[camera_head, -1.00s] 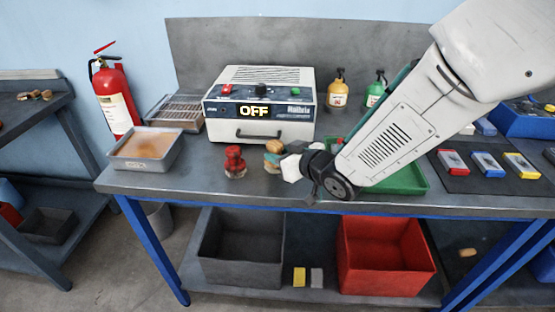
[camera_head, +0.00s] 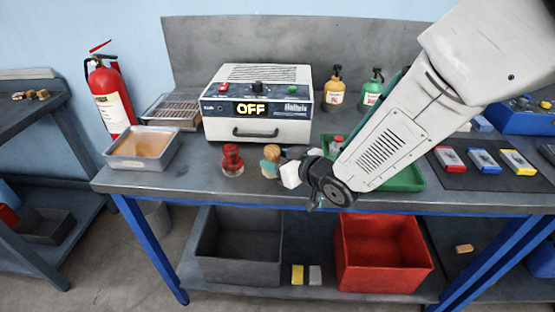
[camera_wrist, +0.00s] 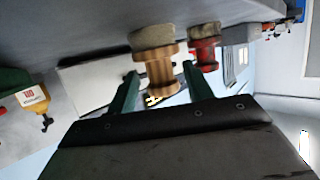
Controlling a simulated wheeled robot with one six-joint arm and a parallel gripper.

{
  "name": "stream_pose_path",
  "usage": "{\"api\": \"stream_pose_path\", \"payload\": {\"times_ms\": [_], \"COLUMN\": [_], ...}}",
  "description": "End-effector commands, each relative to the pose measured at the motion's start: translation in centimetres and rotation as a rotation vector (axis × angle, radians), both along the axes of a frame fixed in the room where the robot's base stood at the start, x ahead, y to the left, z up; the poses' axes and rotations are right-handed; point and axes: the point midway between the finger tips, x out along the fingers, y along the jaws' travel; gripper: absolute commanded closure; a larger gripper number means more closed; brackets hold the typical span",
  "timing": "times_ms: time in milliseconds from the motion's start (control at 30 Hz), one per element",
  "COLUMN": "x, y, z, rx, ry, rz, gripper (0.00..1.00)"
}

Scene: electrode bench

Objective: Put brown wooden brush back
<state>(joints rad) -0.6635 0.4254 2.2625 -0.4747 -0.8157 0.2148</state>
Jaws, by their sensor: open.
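The brown wooden brush (camera_head: 271,153) has a turned handle and stands on the bench just right of a red brush (camera_head: 232,162). In the wrist view, which is upside down, the brown brush (camera_wrist: 158,72) has its grey-brown pad towards the bench top and its handle between my two green fingers. My gripper (camera_wrist: 160,75) is open, with a gap on each side of the handle. In the head view my gripper (camera_head: 270,166) comes in low from the right, and its fingers partly hide the brush.
An instrument box (camera_head: 258,128) reading OFF stands behind the brushes. A metal tray (camera_head: 120,163) with amber liquid is at left. A green tray (camera_head: 409,181) lies right, partly behind my arm. Yellow and green bottles (camera_head: 334,92) stand behind. The bench's front edge is close to my gripper.

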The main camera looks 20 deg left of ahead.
Motion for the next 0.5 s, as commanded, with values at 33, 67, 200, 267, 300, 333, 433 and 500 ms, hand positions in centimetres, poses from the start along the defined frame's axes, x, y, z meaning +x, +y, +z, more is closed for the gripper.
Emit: {"api": "stream_pose_path", "payload": {"times_ms": [33, 67, 200, 267, 300, 333, 433, 500], "x": [-0.3, -0.6, -2.1, -2.8, -3.2, -3.5, -4.4, -4.8], "y": [-0.7, -1.2, -3.7, -4.8, -5.4, -5.9, -7.3, -8.0], "z": [0.4, 0.6, 1.6, 2.1, 2.3, 2.5, 3.1, 3.4], "rx": [0.001, 0.002, 0.002, 0.002, 0.001, 0.001, 0.001, 0.001], "ry": [-0.002, -0.001, -0.001, -0.001, -0.002, -0.002, -0.002, -0.002], "rz": [-0.002, -0.003, -0.003, -0.003, -0.002, -0.003, -0.002, -0.002], "gripper": [0.49, 0.49, 0.49, 0.49, 0.49, 0.49, 0.49, 0.49]}}
